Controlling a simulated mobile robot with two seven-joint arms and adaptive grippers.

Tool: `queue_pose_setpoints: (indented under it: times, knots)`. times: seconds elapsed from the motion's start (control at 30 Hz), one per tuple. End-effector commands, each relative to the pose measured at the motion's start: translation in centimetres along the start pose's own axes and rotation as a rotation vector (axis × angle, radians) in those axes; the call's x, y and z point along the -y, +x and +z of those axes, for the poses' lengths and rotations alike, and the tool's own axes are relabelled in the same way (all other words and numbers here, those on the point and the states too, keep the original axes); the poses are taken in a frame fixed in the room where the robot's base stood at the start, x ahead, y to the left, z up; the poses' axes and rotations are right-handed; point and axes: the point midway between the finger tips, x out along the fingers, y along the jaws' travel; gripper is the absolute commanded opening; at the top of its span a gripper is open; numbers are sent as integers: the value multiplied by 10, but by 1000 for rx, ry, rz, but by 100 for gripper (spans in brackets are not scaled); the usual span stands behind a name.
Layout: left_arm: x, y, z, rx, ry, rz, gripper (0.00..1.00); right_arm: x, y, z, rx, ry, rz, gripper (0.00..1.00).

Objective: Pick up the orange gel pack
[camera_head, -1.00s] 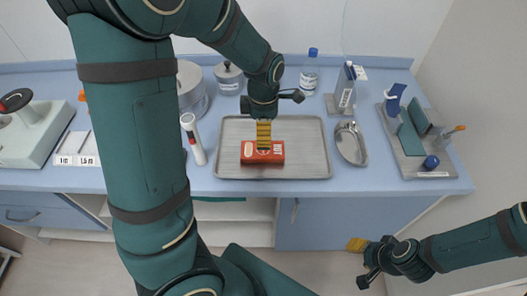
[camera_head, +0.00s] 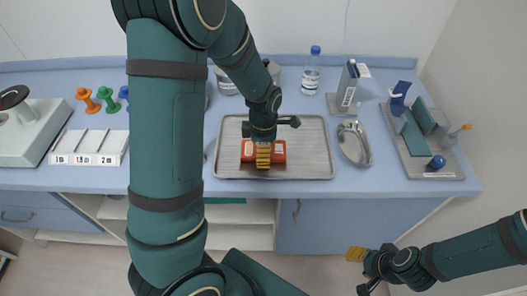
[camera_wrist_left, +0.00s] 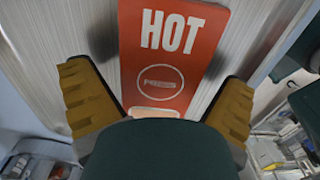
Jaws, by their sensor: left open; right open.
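The orange gel pack (camera_head: 248,151) lies flat on the metal tray (camera_head: 308,155), near its front left part. In the left wrist view the pack (camera_wrist_left: 172,42) shows the word HOT on its face. My left gripper (camera_head: 263,160) is directly over the pack in the head view and hides its middle. In the left wrist view the left gripper's (camera_wrist_left: 160,105) yellow fingers are apart, one on each side of the pack's near end, holding nothing. My right gripper (camera_head: 355,254) is low at the right, in front of the counter, away from the pack; it is open and empty.
A metal kidney dish (camera_head: 354,143) lies right of the tray. A grey rack with blue items (camera_head: 422,130) stands farther right. A bottle (camera_head: 311,72) and a carton (camera_head: 347,86) stand behind. A labelled white rack (camera_head: 88,147) and several coloured pegs are at left.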

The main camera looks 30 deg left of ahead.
Motion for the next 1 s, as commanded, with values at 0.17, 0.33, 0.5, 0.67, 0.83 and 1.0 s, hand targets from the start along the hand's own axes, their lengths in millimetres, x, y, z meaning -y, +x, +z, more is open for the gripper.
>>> queue_pose_setpoints:
  times: [0.17, 0.33, 0.5, 0.67, 0.83, 1.0]
  knots:
    - [0, -1, 0, 0, 0, 0, 68, 0, 0, 0, 0, 0, 0, 47]
    - [0, -1, 0, 0, -1, 0, 30, 0, 0, 0, 0, 0, 0, 47]
    - [0, -2, 0, 0, -1, 1, 30, 0, -1, 0, 0, 0, 0, 47]
    - [-1, -14, 0, 1, -1, 3, 30, 2, -4, -1, -2, 1, 0, 47]
    - [-1, -46, 1, 3, -1, 4, 30, 5, -12, -5, -9, 3, 1, 47]
    - [0, -78, 1, 3, 0, 3, 30, 8, -20, -8, -17, 6, 2, 47]
